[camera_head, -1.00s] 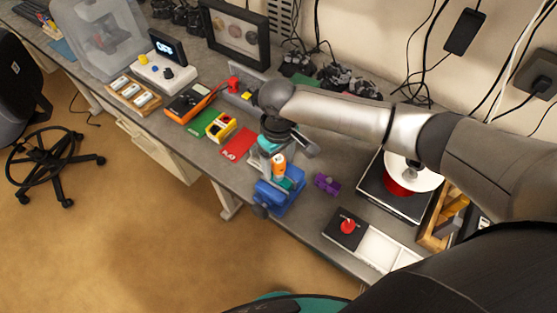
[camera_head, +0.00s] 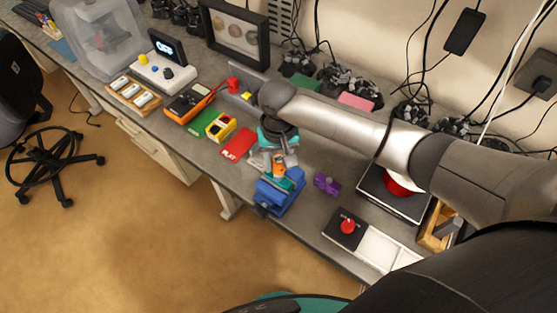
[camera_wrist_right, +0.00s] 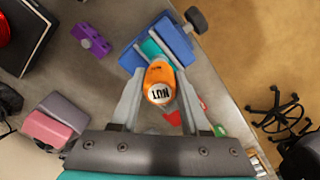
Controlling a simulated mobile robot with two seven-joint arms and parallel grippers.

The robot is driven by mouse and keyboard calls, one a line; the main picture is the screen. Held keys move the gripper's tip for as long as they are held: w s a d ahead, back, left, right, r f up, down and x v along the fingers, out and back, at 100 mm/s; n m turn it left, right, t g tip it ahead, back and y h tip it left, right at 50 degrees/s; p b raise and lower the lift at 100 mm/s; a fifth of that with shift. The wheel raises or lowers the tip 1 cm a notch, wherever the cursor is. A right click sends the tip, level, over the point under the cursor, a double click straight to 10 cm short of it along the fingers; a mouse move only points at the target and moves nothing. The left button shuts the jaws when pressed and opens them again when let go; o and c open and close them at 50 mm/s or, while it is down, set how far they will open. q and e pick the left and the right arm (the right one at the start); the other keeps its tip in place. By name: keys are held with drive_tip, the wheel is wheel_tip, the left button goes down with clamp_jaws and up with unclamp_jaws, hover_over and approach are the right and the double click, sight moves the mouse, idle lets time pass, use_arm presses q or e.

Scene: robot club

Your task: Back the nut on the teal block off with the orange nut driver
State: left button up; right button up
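The orange nut driver (camera_head: 279,170) stands upright over the blue vise (camera_head: 277,195). The teal block (camera_head: 296,174) sits in the vise jaws. In the right wrist view the driver's rounded end (camera_wrist_right: 159,93), labelled NUT, points at the camera, with the teal block (camera_wrist_right: 151,47) and vise (camera_wrist_right: 172,38) beyond it. My right gripper (camera_head: 280,157) is above the vise, its fingers on either side of the driver; they look open around it, with a small gap at the right finger (camera_wrist_right: 162,78). The nut is hidden under the driver. My left gripper is not in view.
A purple part (camera_head: 326,183) lies right of the vise. A black and white tray (camera_head: 379,250) with a red knob is near the front edge. A red mat (camera_head: 239,143) and a yellow-red block (camera_head: 221,127) lie to the left. Controllers and cables line the wall.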

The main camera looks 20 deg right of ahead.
clamp_jaws()
drive_tip(key=n, duration=1.2)
drive_tip(key=shift+n, duration=0.3)
drive_tip(key=o, duration=0.5)
unclamp_jaws()
